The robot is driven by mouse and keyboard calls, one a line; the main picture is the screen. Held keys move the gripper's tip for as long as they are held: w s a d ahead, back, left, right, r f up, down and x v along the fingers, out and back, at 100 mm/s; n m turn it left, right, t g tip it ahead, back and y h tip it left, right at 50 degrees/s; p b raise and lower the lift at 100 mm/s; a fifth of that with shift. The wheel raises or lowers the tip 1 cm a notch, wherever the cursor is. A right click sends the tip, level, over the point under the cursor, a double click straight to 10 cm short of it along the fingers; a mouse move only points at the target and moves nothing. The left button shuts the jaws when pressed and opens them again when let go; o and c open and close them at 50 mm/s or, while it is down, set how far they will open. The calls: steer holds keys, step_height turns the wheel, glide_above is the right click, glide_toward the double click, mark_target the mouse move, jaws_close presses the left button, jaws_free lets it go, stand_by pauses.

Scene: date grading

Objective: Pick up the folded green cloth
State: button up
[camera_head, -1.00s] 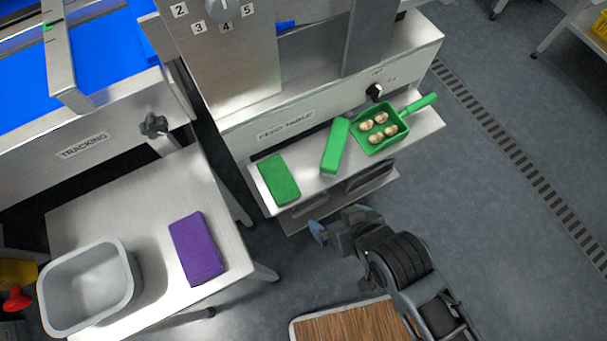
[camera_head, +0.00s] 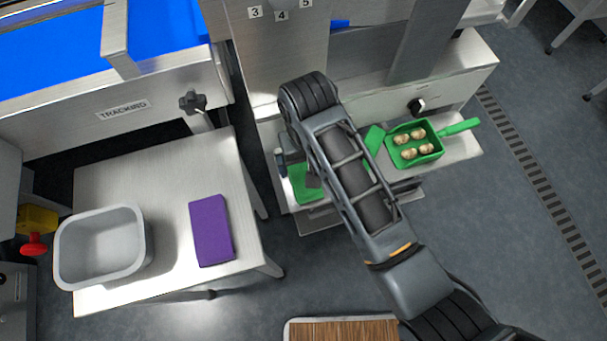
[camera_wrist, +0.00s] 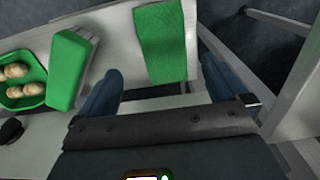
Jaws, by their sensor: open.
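The folded green cloth (camera_head: 301,192) lies flat on the narrow steel shelf of the middle machine. My arm covers part of it in the head view. In the wrist view the cloth (camera_wrist: 161,40) lies ahead, between the lines of the two blue fingers. My gripper (camera_wrist: 162,65) is open and empty, its fingers spread to either side of the cloth's near end in the picture. I cannot tell the height of the fingertips above the cloth. In the head view my gripper is mostly hidden by the arm, with one blue finger showing beside the cloth.
A green brush (camera_wrist: 70,65) lies on the shelf beside the cloth, and a green scoop (camera_head: 438,150) with several tan pieces is further right. The left table holds a purple cloth (camera_head: 211,230) and a grey tub (camera_head: 145,240). A black knob (camera_head: 416,105) sits above the shelf.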

mark_target(303, 176)
steer(key=f, duration=0.6)
steer(key=shift+a+f, duration=0.2)
steer(key=shift+a, duration=0.1)
steer(key=shift+c, duration=0.5)
steer(key=c, duration=1)
